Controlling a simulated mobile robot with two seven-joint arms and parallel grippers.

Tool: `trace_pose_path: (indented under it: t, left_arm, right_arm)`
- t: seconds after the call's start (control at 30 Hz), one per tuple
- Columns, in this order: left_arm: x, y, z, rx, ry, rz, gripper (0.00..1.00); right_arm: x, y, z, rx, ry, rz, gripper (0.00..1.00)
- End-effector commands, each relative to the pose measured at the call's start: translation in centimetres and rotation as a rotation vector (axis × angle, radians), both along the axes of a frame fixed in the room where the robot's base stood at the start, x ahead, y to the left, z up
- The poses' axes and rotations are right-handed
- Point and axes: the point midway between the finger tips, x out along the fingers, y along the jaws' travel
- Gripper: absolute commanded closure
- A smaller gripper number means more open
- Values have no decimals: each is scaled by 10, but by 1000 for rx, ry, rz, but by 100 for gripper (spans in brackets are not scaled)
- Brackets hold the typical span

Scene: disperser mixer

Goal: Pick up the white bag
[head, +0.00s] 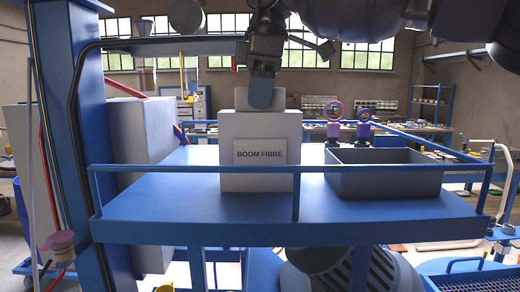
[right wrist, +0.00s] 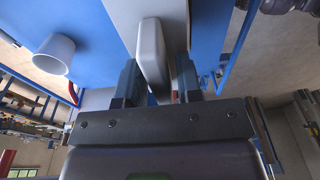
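The white bag (head: 262,185), labelled "BOOM FIBRE", stands upright on the blue platform (head: 190,190), with a narrower raised top. My right gripper (head: 262,98) is directly above it, pointing down, with a blue finger in front of the raised top. In the right wrist view, the bag's narrow top (right wrist: 151,55) stands between the two fingers of the right gripper (right wrist: 157,80). The fingers are apart, and a gap shows between the top and the right-hand finger. Contact on the other side cannot be told. My left gripper is not in view.
A grey open bin (head: 385,182) stands right of the bag, with purple ring-topped parts (head: 333,112) behind it. A blue rail (head: 400,166) runs along the platform's front. A white cup (right wrist: 53,55) shows in the right wrist view. A blue column (head: 75,120) rises at left.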

Motion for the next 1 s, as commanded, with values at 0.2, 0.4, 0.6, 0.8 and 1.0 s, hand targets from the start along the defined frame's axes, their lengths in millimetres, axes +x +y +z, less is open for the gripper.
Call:
trace_pose_path:
  t: [0.2, 0.4, 0.6, 0.8, 1.0]
  left_arm:
    - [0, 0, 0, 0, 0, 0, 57]
    - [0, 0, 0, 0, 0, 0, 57]
    - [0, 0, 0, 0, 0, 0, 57]
    - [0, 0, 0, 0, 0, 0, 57]
    - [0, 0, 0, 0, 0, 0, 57]
  right_arm:
    - [0, 0, 0, 0, 0, 0, 100]
    - [0, 0, 0, 0, 0, 0, 100]
    - [0, 0, 0, 0, 0, 0, 100]
    - [0, 0, 0, 0, 0, -1, 100]
    - [0, 0, 0, 0, -1, -1, 100]
